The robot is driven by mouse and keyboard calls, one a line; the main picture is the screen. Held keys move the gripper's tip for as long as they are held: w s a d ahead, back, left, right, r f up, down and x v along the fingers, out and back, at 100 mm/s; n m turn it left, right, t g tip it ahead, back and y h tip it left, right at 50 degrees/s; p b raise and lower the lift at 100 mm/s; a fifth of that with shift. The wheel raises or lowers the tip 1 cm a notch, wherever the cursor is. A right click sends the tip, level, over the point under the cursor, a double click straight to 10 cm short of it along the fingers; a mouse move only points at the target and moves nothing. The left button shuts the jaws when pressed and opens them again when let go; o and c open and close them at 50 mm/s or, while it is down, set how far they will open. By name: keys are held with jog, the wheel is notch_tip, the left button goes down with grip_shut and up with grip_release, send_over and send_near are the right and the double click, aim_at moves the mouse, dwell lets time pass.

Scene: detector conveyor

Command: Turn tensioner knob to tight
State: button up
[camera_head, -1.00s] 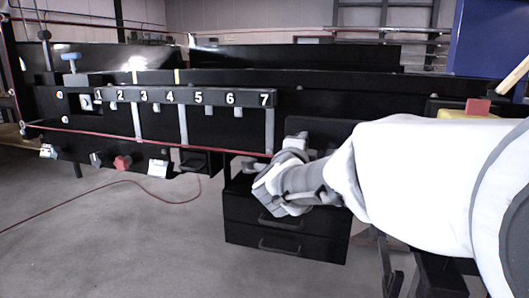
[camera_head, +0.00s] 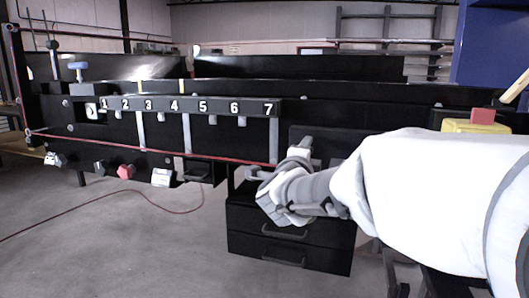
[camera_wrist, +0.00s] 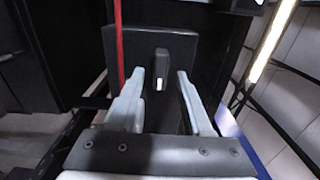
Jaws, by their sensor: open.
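My gripper (camera_head: 276,158) is in front of a black panel (camera_head: 338,143) to the right of the numbered strip. In the wrist view my gripper (camera_wrist: 158,74) is open, its two pale fingers apart. A dark upright knob (camera_wrist: 161,63) with a small white mark at its lower end is on a dark plate (camera_wrist: 122,45) and appears between the fingers. No finger is seen closed on it; the remaining distance is hard to judge. This looks like the tensioner knob, but no label is readable. In the head view my gripper and arm hide it.
A black drawer unit (camera_head: 288,238) stands below my gripper. A strip numbered to 7 (camera_head: 187,108), a red cord (camera_head: 105,143), a red knob (camera_head: 126,171) and a blue-topped knob (camera_head: 79,66) are to the left. A yellow box (camera_head: 470,126) with a red top is at right.

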jog(key=p+v, duration=0.4)
jog(key=v, duration=1.3)
jog(key=shift+s, duration=0.2)
jog(key=shift+a, duration=0.15)
jog(key=a+f+n+g+y, duration=0.3)
jog(key=a+n+y, duration=0.2)
jog(key=n+y, duration=0.75)
jog(key=s+d+f+n+g+h, duration=0.35)
jog(key=s+d+n, duration=0.2)
jog(key=s, duration=0.25)
jog(key=s+d+f+n+g+h, duration=0.2)
jog(key=s+d+f+n+g, duration=0.3)
jog(key=s+d, duration=0.15)
notch_tip(320, 180, up, 22)
jog(key=p, duration=2.2)
jog(key=shift+s+a+f, duration=0.2)
jog(key=shift+s+a, duration=0.15)
jog(key=shift+a, duration=0.1)
